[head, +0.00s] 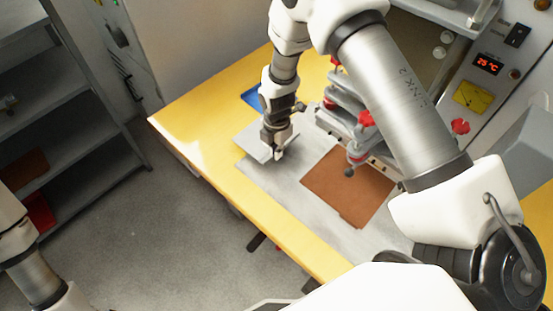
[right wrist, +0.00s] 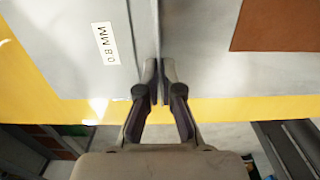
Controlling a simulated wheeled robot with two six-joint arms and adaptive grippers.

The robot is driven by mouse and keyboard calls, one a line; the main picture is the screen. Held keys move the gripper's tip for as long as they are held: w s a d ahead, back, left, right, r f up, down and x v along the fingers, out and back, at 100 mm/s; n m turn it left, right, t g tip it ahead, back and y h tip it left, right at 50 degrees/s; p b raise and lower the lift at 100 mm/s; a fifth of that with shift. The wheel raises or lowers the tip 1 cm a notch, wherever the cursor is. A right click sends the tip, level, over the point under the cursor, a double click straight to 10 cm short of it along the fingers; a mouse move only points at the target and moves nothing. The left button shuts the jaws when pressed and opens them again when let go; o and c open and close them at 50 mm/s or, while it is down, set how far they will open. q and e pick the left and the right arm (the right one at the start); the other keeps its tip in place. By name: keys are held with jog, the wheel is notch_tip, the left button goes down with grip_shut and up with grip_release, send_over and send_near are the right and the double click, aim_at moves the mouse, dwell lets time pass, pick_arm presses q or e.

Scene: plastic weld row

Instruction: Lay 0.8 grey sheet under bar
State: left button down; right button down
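The grey sheet (right wrist: 75,45) carries a "0.8 MM" label in the right wrist view. In the head view the grey sheet (head: 252,140) lies at the left end of a larger grey plate (head: 292,190) on the yellow bench. My right gripper (right wrist: 160,82) has its fingers closed together on a thin upright edge at the sheet's right side. In the head view my right gripper (head: 273,153) points down at that sheet. The bar (head: 352,158) of the red-knobbed clamp unit is to its right, partly hidden by my arm. My left gripper is outside the view.
A brown sheet (head: 348,187) lies on the grey plate by the clamp unit (head: 345,115). A blue piece (head: 252,97) lies behind my right gripper. The yellow bench edge (head: 225,185) faces the floor. A shelf rack (head: 75,135) stands at left.

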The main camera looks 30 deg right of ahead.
aim_at(277, 164)
notch_tip(277, 164, down, 4)
jog(key=shift+s+r+b, duration=0.1)
jog(key=shift+r+b, duration=0.15)
jog(key=shift+b, duration=1)
jog(key=c, duration=1.3)
grip_release()
jog(key=shift+f, duration=0.1)
jog(key=shift+r, duration=0.35)
notch_tip(277, 164, up, 12)
jog(key=shift+f+b, duration=0.15)
jog(key=shift+b, duration=0.35)
